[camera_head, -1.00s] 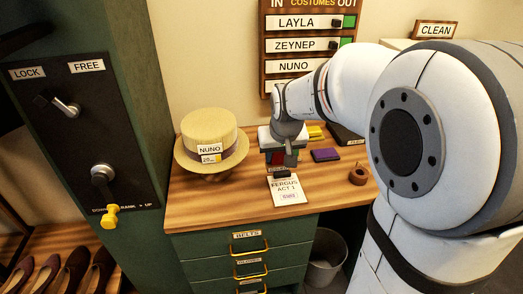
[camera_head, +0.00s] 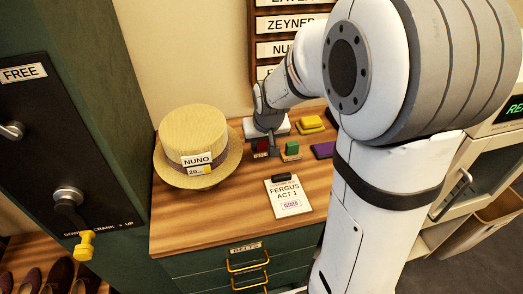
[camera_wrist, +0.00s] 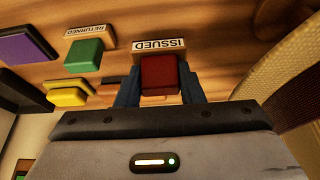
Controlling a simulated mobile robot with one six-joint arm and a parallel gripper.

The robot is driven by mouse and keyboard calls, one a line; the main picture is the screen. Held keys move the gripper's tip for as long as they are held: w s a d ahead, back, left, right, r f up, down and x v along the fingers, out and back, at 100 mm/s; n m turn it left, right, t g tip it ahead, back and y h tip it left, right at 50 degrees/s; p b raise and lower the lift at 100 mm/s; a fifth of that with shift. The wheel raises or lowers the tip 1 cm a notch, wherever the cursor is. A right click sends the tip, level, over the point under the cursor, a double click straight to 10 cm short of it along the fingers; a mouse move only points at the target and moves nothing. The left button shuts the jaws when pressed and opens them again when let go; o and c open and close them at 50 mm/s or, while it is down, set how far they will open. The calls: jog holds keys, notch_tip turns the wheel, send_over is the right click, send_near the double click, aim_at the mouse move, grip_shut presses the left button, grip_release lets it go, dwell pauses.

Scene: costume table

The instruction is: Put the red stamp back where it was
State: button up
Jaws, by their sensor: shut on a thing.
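The red stamp (camera_wrist: 159,76) has a red block handle on a wooden base marked ISSUED. My gripper (camera_wrist: 158,92) is shut on the red handle, one finger on each side, in the wrist view. In the head view the red stamp (camera_head: 261,146) is partly hidden by my gripper (camera_head: 265,150), low over the back of the wooden desk (camera_head: 225,222). The green stamp (camera_head: 292,148), on a base marked RETURNED, stands just right of it. I cannot tell whether the red stamp's base touches the desk.
A clipboard (camera_head: 288,197) marked FERGUS ACT 1 lies in front. A straw hat (camera_head: 199,145) tagged NUNO stands close on the left. The desk's front left is bare.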

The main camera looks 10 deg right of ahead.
aim_at(263, 148)
jog(key=shift+s+f, duration=0.1)
jog(key=shift+f, duration=1.6)
jog(key=shift+f, duration=0.15)
jog(key=o, duration=0.8)
jog(key=shift+r, duration=0.35)
jog(key=v, duration=1.1)
jog(key=s+f+g, duration=0.1)
jog(key=s+g, duration=0.1)
jog(key=s, duration=1.4)
jog(key=shift+s+f, duration=0.15)
jog(key=shift+s, duration=0.1)
